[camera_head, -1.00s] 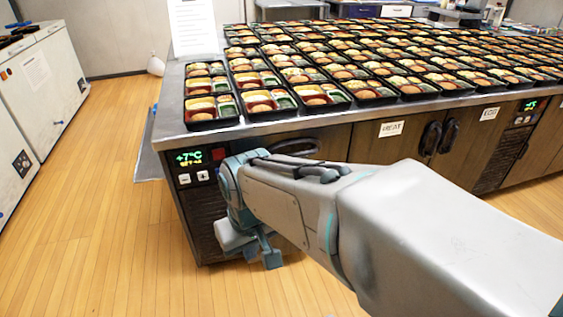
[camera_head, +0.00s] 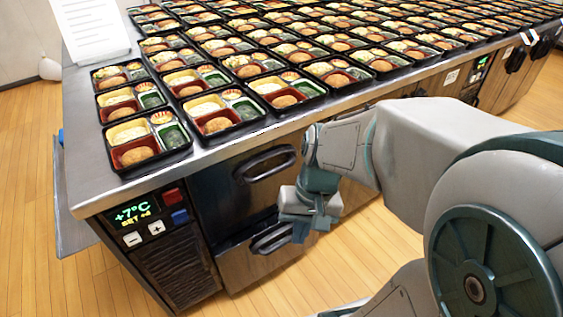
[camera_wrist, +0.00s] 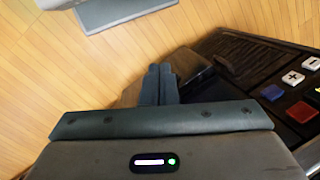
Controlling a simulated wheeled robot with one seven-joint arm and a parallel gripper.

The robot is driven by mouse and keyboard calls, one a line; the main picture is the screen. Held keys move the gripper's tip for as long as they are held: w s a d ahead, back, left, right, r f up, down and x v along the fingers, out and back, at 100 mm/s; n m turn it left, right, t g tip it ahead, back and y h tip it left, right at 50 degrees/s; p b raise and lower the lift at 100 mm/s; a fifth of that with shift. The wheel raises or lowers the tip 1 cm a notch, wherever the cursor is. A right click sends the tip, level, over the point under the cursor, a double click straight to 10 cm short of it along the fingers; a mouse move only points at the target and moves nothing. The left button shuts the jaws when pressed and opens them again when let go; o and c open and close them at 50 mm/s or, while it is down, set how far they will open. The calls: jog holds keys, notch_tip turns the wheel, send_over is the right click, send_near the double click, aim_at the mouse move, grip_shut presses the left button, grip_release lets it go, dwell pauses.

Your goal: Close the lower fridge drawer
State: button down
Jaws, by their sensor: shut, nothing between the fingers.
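The lower fridge drawer (camera_head: 255,266) has a brushed front with a dark handle (camera_head: 272,238), under the dark upper drawer (camera_head: 225,200) in the head view. My gripper (camera_head: 308,230) is shut and empty, in front of and to the right of the lower handle. Whether it touches the drawer is unclear. In the wrist view my shut fingers (camera_wrist: 158,84) point at a dark and brown part of the cabinet, largely hidden behind them.
A control panel (camera_head: 143,220) reading +7°C is left of the drawers, over a dark vent grille. Bento trays (camera_head: 147,139) cover the metal counter (camera_head: 88,200) above. The wooden floor is clear at the left and front.

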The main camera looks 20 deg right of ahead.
jog(key=w+a+f+m+t+y+b, duration=0.1)
jog(key=w+f+m+t+y+b, duration=0.3)
jog(key=f+m+y+b, duration=1)
jog(key=w+d+f+m+t+h+b, duration=0.1)
jog(key=w+d+f+m+t+h, duration=0.35)
jog(key=d+f+m+t, duration=0.5)
jog(key=w+d+f+m+t+h+b, duration=0.1)
jog(key=w+d+f+m+t+h, duration=0.4)
jog(key=f, duration=0.7)
jog(key=w+a+m+h+b, duration=0.1)
jog(key=w+b, duration=0.4)
jog(key=w, duration=0.5)
jog(key=shift+w+a, duration=0.4)
jog(key=shift+a, duration=0.5)
jog(key=shift+r+m+g, duration=0.1)
jog(key=shift+m+g, duration=0.15)
